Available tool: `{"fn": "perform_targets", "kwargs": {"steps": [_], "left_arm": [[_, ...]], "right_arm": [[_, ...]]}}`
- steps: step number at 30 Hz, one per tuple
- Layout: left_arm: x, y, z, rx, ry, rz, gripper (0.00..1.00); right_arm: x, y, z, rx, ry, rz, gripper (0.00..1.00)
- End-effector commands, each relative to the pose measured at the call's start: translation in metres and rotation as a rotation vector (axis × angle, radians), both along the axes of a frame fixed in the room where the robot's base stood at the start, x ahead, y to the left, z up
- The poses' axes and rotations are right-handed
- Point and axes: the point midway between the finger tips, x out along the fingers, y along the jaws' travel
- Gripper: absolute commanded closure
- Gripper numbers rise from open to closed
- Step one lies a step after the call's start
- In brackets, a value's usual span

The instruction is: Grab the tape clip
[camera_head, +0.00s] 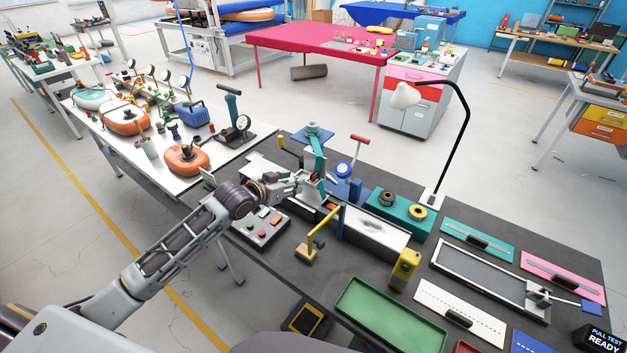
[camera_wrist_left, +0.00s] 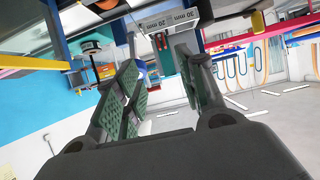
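My left gripper (camera_head: 312,187) reaches in from the left to the press-like stand (camera_head: 315,160) on the dark bench. In the left wrist view its two green-padded fingers (camera_wrist_left: 160,75) stand apart, with no object clearly held between them. A small red and dark piece (camera_wrist_left: 162,42) shows beyond the fingertips, below a plate marked 20 mm and 30 mm (camera_wrist_left: 165,20). I cannot tell for sure whether this piece is the tape clip. In the head view a small red part (camera_head: 331,178) shows just beside the fingertips, partly hidden. My right gripper is not in view.
A control box (camera_head: 262,228) with buttons lies below my left forearm. A yellow-handled tool (camera_head: 320,232) stands close to the gripper's right. A teal holder with rolls (camera_head: 398,212), a lamp (camera_head: 432,198), a yellow device (camera_head: 404,268) and a green tray (camera_head: 345,300) occupy the bench further right.

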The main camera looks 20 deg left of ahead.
Motion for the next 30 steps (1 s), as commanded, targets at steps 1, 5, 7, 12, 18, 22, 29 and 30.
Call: {"fn": "perform_targets", "kwargs": {"steps": [1,5,7,12,18,22,29,30], "left_arm": [[0.004,-0.002,-0.001,-0.002,0.000,0.001,0.61],[0.014,-0.005,-0.006,-0.002,0.000,0.000,0.61],[0.020,-0.007,-0.008,-0.002,-0.002,0.000,0.61],[0.032,-0.012,-0.015,-0.001,0.000,0.000,0.61],[0.047,-0.017,-0.023,-0.001,0.000,0.000,0.61],[0.054,-0.020,-0.026,-0.002,0.000,0.000,0.61],[0.059,-0.022,-0.030,0.000,0.001,-0.001,0.61],[0.059,-0.022,-0.030,0.001,0.001,-0.001,0.61]], "right_arm": [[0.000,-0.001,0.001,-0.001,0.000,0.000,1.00],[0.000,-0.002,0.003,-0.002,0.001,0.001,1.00],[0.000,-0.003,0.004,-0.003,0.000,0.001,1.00],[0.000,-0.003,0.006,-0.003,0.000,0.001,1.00],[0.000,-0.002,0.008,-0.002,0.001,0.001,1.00],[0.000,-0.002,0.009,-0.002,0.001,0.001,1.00],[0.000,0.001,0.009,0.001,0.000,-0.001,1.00],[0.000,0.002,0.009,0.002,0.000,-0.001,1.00]]}}
